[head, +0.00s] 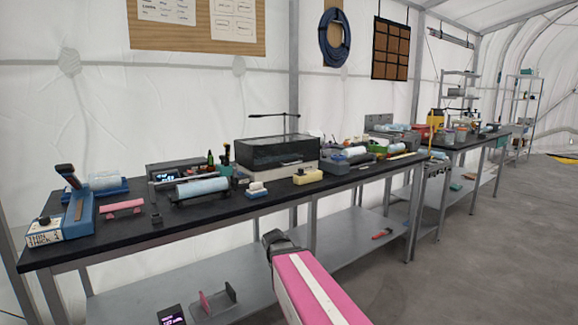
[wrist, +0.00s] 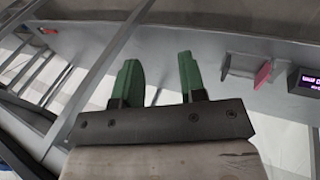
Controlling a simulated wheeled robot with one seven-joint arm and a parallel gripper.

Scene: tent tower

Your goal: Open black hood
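The black hood (head: 268,150) is a dark, see-through box on a pale base, on the black-topped workbench in the head view. It looks closed, with its dark cover sitting down on the base. My arm reaches in from the bottom of the head view, with its end (head: 275,240) low in front of the bench and well apart from the hood. In the wrist view my gripper (wrist: 160,84) shows two green fingers spread apart with nothing between them. The hood is not seen in the wrist view.
The grey lower shelf (head: 345,235) holds a pink-and-grey holder (head: 216,300). Grey floor (head: 480,260) is open on the right.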

